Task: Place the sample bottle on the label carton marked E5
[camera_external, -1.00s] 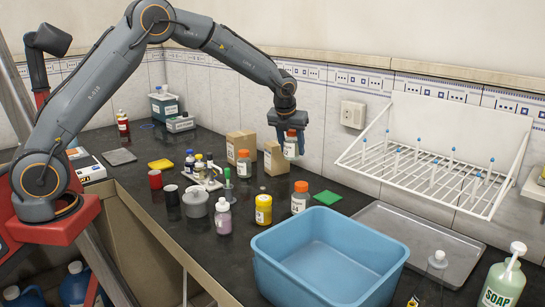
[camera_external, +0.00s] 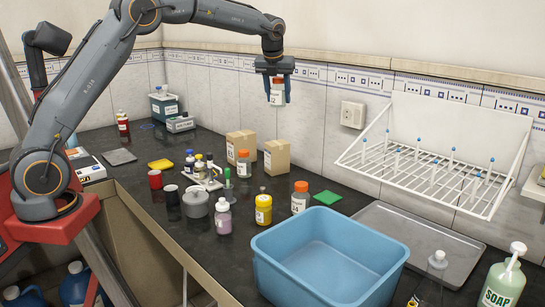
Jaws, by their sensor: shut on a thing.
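My gripper (camera_external: 276,88) is shut on a white sample bottle (camera_external: 277,97) with an orange-red cap mostly hidden by the fingers. It holds the bottle upright in the air, above and behind two brown cartons. The left carton (camera_external: 236,140) and the right carton (camera_external: 277,156) stand side by side on the dark bench near the tiled wall. Each has a small white label, but the marks on them are too small to read, so I cannot tell which is E5.
An orange-capped bottle (camera_external: 244,163) stands in front of the left carton. Another orange-capped bottle (camera_external: 300,197), a yellow bottle (camera_external: 263,209) and a green pad (camera_external: 327,198) are nearer. A blue basin (camera_external: 330,262) fills the front, and a white drying rack (camera_external: 440,165) is at right.

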